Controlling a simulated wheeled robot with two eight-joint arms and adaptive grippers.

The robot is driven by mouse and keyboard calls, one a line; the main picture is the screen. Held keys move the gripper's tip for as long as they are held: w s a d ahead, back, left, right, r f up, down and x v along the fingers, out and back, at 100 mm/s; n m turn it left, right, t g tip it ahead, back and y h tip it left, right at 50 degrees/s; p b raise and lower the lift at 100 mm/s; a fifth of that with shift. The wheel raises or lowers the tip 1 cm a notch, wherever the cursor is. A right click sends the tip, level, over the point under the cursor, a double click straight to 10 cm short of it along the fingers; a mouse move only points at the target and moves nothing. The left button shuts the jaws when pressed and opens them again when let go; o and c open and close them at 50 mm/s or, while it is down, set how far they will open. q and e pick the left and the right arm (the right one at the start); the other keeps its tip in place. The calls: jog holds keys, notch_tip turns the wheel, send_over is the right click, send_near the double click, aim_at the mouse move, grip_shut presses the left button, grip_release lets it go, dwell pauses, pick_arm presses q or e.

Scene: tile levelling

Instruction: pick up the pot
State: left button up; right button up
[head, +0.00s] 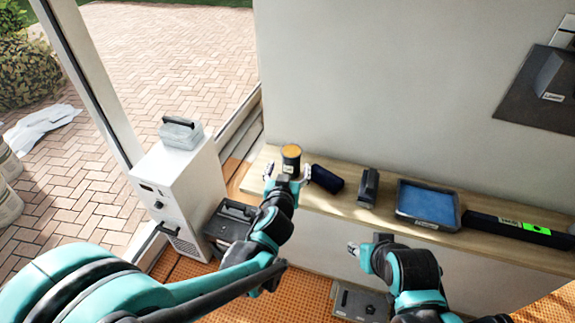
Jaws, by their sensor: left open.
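The pot (291,157) is a dark cylinder with an orange-yellow top. It stands upright at the left end of the wooden shelf (330,208). My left gripper (287,172) is open, with one fingertip to the left of the pot and one to its right. The pot's lower part is hidden behind the gripper, and I cannot tell whether the fingers touch it. My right gripper (352,247) is lower, in front of the shelf, away from the pot. Its fingers are mostly hidden, so I cannot tell their opening.
To the pot's right on the shelf are a dark blue case (327,179), a dark block (369,186), a blue-filled tray (428,205) and a long black level (515,229). A white cabinet (180,190) and a black toolbox (229,222) stand at left. The wall is close behind.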

aim_at(290, 165)
pick_arm(q)
jog(key=b+x, duration=0.2)
jog(key=x, duration=0.4)
jog(key=shift+f, duration=0.1)
jog(key=shift+s, duration=0.15)
jog(key=c, duration=1.4)
